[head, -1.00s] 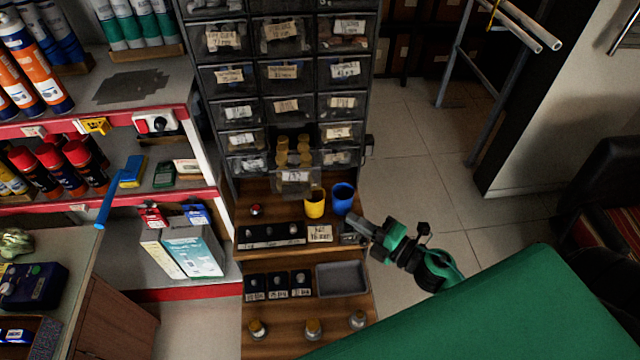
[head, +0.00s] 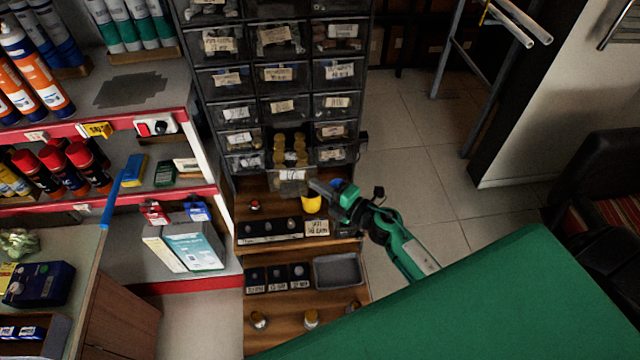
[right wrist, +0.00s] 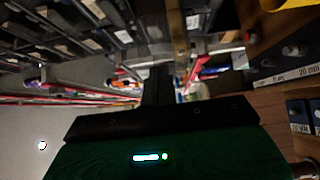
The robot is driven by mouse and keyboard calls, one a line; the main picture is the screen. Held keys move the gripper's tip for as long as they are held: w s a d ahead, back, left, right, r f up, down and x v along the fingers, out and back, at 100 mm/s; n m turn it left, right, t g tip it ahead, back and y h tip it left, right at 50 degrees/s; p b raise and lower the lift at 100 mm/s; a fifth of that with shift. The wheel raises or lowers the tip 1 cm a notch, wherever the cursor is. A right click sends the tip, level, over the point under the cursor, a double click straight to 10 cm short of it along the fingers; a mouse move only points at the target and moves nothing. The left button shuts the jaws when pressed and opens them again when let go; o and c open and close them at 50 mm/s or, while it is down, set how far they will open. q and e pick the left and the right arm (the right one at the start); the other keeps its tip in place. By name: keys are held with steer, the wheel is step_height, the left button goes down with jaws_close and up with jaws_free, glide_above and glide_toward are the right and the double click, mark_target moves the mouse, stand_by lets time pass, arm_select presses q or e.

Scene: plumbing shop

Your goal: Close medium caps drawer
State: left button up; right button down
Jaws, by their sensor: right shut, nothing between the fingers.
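The open drawer (head: 291,186) sticks out from the lower middle column of the dark drawer cabinet (head: 236,92). Its front carries a paper label too blurred to read. Several brass-coloured caps (head: 290,152) show in it. My right gripper (head: 316,188) is shut and empty, its fingertips pointing left, close to the right end of the drawer's front. I cannot tell whether they touch it. In the right wrist view the dark fingers (right wrist: 157,86) show together, with the cabinet (right wrist: 85,28) at the upper left. My left gripper is out of view.
A yellow cup (head: 312,205) stands on the wooden shelf just below my right gripper; a blue cup is mostly hidden behind it.

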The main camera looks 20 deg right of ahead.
stand_by(0.3)
steer(key=b, duration=0.3)
glide_toward(290, 154)
steer(key=w+d+r, duration=0.2)
steer(key=w, duration=0.7)
steer(key=shift+s+d+r, duration=0.15)
steer(key=shift+r, duration=0.3)
